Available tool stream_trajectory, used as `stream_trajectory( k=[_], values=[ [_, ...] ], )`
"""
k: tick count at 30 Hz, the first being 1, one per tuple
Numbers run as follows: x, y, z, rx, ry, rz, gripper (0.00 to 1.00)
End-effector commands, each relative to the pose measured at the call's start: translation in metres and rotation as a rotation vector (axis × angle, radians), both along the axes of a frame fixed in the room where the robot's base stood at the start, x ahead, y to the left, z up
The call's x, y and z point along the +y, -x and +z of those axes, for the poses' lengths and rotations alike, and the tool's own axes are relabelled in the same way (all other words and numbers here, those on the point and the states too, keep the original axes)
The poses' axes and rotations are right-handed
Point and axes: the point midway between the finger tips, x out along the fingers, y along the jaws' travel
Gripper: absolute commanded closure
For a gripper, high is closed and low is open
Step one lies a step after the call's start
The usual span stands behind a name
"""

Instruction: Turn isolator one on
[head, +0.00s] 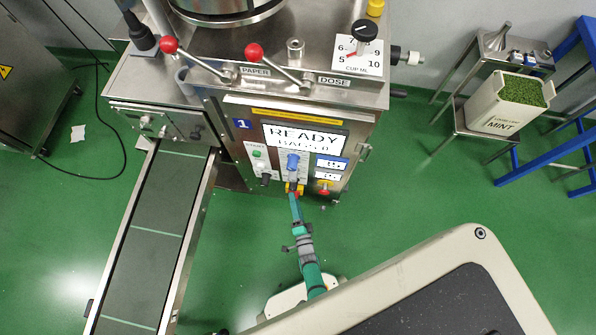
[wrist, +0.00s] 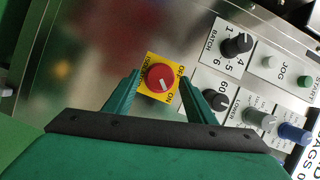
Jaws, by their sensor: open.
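Isolator one is a red round knob (wrist: 159,77) on a yellow plate (wrist: 150,66) in the wrist view. The plate has OFF and ON printed at its right side, and the knob carries a short white mark toward its lower right. I cannot tell for sure which word the mark points at. My gripper (wrist: 161,76) is open, with one green finger on each side of the knob; contact is not clear. In the head view my gripper (head: 293,194) reaches the low front of the machine (head: 230,112) marked 1, largely hiding the isolator there.
The display (head: 305,137) reads READY. Beside the isolator are a BATCH knob (wrist: 236,44), another black knob (wrist: 216,99), a JOG button (wrist: 304,81), and grey and blue knobs. A red button (head: 325,191) is right of my gripper. A conveyor (head: 155,235) runs left.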

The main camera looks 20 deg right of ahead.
Motion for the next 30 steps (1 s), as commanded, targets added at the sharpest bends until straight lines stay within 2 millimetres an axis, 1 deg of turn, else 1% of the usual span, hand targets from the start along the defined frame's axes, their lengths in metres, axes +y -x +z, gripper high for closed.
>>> stream_trajectory(
  k=[5, 6, 12, 16, 21, 30],
  values=[
    [0.005, 0.022, 0.001, 0.002, -0.002, 0.000, 0.50],
    [0.005, 0.031, 0.002, 0.004, -0.001, -0.001, 0.50],
    [0.014, 0.067, 0.006, 0.001, -0.002, -0.001, 0.50],
    [0.018, 0.084, 0.007, 0.001, -0.002, -0.002, 0.50],
    [0.022, 0.095, 0.009, 0.001, -0.002, 0.001, 0.50],
    [0.022, 0.097, 0.009, 0.000, -0.002, 0.001, 0.50]
  ],
)
